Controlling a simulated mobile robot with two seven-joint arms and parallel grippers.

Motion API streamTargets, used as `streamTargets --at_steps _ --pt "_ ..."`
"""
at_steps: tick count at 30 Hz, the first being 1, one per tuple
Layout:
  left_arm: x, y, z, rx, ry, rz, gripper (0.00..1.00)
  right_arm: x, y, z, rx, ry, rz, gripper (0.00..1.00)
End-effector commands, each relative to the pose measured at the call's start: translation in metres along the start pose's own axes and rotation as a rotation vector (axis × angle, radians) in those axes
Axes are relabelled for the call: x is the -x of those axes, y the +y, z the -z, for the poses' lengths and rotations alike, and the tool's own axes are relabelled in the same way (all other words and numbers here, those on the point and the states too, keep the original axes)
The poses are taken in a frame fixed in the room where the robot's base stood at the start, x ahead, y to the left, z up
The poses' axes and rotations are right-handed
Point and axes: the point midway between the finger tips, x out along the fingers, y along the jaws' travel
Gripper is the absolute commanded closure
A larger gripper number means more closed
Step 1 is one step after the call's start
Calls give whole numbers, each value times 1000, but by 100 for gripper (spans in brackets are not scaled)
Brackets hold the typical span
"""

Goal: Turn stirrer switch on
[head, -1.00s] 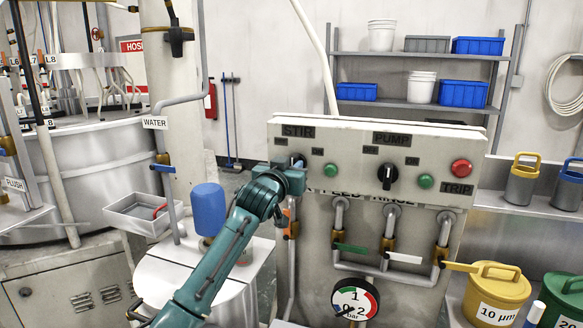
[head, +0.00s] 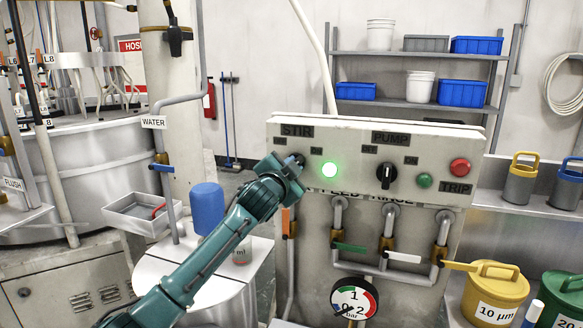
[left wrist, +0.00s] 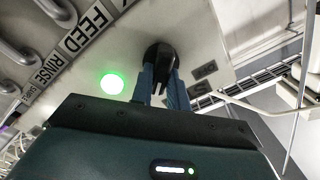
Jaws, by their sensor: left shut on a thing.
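The stirrer switch (left wrist: 159,55) is a black rotary knob on the grey control panel (head: 250,0), under the STIR label (head: 297,131); in the head view my gripper mostly covers it. My left gripper (head: 294,163) is at the knob, and in the left wrist view its two blue fingers (left wrist: 161,84) are shut on it from both sides. The stir lamp (head: 330,170) beside the knob glows bright green, and it also glows in the left wrist view (left wrist: 113,84). My right gripper is not in view.
To the right on the panel are the black pump knob (head: 387,176), an unlit green lamp (head: 425,180) and the red trip button (head: 460,168). Rinse pipes with valves (head: 388,240) and a pressure gauge (head: 355,298) are below. A blue bottle (head: 207,208) stands left of my arm.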

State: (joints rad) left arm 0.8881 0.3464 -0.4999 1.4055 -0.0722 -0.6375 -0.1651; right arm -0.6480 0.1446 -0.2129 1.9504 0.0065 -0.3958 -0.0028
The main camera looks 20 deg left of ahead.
Motion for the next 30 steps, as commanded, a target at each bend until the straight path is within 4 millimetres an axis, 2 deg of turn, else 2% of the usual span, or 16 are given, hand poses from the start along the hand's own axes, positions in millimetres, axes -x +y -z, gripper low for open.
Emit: streamTargets --at_steps 12,30 --pt "0 1 0 -211 0 0 100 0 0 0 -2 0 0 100" --pt "0 1 0 -249 0 1 100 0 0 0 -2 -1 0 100"
